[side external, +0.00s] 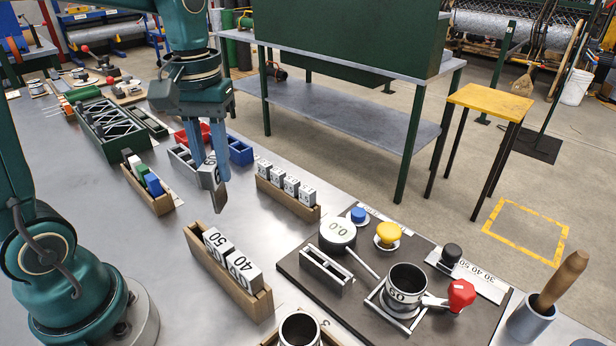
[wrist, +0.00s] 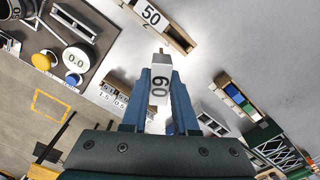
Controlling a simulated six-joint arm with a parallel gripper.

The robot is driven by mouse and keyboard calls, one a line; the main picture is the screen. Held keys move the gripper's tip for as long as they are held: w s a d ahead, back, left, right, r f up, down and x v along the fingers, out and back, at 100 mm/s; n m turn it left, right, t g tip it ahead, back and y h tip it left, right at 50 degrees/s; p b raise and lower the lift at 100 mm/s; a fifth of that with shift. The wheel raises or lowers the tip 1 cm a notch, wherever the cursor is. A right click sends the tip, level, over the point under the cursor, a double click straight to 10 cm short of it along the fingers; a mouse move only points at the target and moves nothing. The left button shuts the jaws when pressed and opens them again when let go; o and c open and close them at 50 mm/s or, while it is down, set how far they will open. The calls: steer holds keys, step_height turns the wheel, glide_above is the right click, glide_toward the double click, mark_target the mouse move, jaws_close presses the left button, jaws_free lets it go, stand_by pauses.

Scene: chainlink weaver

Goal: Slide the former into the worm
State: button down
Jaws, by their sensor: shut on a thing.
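My gripper (side external: 207,168) is shut on a grey block-shaped former marked 60 (side external: 213,181), held in the air over the bench. A dark open-topped cylinder with a white number band (side external: 406,288), which may be the worm, stands in a metal holder on the dark board at the right. My gripper is well to the left of it and higher.
A wooden rack (side external: 265,303) holds formers marked 50 and 40. A second rack (side external: 291,203) holds several small numbered blocks. The dark board carries a 0.0 dial (side external: 337,231), a slotted block (side external: 326,270), a yellow button (side external: 389,232) and a red knob (side external: 461,294).

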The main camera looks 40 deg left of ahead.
steer(key=n, duration=0.1)
steer(key=r+n, duration=0.1)
steer(key=n, duration=0.1)
steer(key=shift+s+d, duration=0.15)
steer(key=shift+d, duration=0.15)
steer(key=shift+s+a+f+n, duration=0.25)
steer(key=shift+s+f+n, duration=0.4)
steer(key=shift+f+n, duration=0.85)
steer(key=shift+s+a+f+n, duration=0.3)
steer(key=shift+s+f+n, duration=0.35)
steer(key=shift+f+n, duration=0.85)
steer(key=shift+s+a+f+n, duration=0.25)
steer(key=shift+s+f+n, duration=0.6)
steer(key=shift+f, duration=1.1)
steer(key=shift+w, duration=0.2)
